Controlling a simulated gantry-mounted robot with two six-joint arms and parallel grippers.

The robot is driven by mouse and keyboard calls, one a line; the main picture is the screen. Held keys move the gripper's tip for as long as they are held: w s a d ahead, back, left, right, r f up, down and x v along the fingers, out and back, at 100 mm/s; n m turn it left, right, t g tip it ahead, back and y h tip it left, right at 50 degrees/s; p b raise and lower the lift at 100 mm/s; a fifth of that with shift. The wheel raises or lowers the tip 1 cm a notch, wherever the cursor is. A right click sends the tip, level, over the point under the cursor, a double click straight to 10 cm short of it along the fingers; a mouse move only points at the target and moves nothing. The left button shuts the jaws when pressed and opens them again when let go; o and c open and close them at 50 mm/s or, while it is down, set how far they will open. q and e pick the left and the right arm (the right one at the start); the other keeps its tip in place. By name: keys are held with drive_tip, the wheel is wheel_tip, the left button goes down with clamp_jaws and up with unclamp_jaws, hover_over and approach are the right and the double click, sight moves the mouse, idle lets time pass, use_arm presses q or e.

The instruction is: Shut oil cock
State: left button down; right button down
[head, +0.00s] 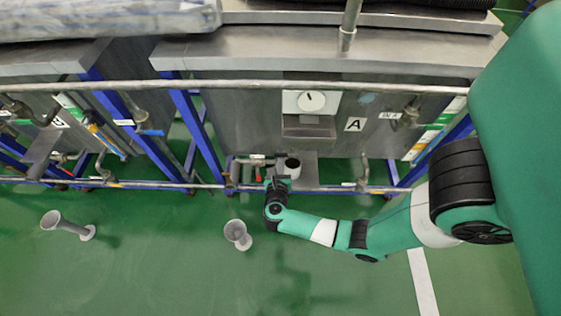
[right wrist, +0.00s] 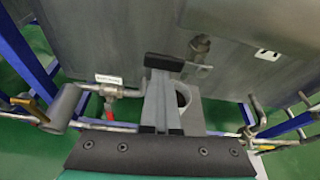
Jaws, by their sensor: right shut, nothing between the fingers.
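A small pipe cock with a red handle (head: 258,174) sits low at the front of the grey tank, with a small white label (head: 257,157) above it. In the right wrist view the red handle (right wrist: 109,103) hangs down below the pipe, left of my fingers. My right gripper (head: 281,181) is just right of the cock in the head view. In the right wrist view its fingers (right wrist: 163,64) are shut together with nothing between them, apart from the handle. My left gripper is not in view.
A round cup-like opening (head: 292,165) is beside my right gripper. A long horizontal pipe (head: 130,184) runs low along the tanks, between blue frame legs (head: 187,115). Grey funnel stands (head: 236,232) and (head: 65,224) are on the green floor, which is otherwise largely open.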

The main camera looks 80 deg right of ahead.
drive_tip(key=shift+w+r, duration=0.1)
drive_tip(key=shift+r, duration=0.25)
wheel_tip(320, 180, down, 6)
drive_tip(key=b, duration=0.5)
drive_tip(key=r+p+v, duration=0.1)
drive_tip(key=p+v, duration=0.3)
drive_tip(key=v, duration=0.6)
drive_tip(key=shift+s+r+p, duration=0.15)
drive_tip(key=shift+s+p, duration=0.2)
